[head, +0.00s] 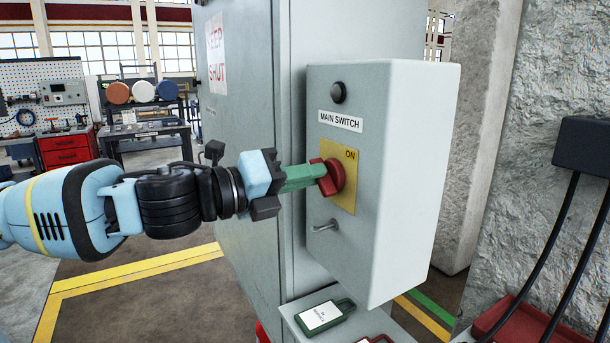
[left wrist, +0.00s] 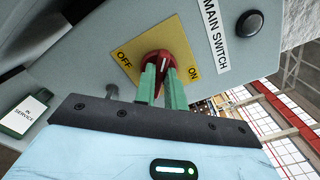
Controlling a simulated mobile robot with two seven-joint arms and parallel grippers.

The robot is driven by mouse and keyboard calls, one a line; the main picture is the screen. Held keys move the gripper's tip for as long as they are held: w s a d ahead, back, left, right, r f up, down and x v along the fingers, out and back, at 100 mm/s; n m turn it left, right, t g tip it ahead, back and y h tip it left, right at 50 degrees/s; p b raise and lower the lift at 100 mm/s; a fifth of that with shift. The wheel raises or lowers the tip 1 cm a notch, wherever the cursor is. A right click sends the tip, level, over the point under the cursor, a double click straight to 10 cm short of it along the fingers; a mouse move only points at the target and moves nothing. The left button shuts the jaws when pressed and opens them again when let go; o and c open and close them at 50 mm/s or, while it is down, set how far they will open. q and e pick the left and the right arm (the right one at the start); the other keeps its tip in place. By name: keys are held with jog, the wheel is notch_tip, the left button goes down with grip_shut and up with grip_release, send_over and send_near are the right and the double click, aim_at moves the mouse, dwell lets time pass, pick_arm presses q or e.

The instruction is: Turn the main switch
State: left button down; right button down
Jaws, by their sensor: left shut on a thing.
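The main switch is a red rotary knob (head: 335,177) on a yellow plate (head: 351,187), on the front of a grey box (head: 385,240) labelled MAIN SWITCH. In the head view the plate shows ON at its upper right. The left wrist view shows the red knob (left wrist: 165,64) between the words OFF and ON. My left gripper (head: 318,174) comes in from the left, its green fingers shut on the knob. The fingers hide part of the knob and plate. My right gripper is not in view.
A black button (head: 338,92) sits above the label and a small metal lever (head: 326,226) below the plate. A green tag (head: 325,316) lies on a shelf under the box. A tall grey cabinet (head: 240,130) stands behind, a rough wall at right.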

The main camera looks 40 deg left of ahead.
pick_arm(q)
jog(key=shift+a+f+n, duration=0.1)
jog(key=shift+f+n, duration=0.05)
jog(key=shift+n, duration=4.15)
jog(key=c, duration=1.5)
grip_release()
jog(key=shift+w, duration=0.15)
jog(key=shift+o, duration=0.2)
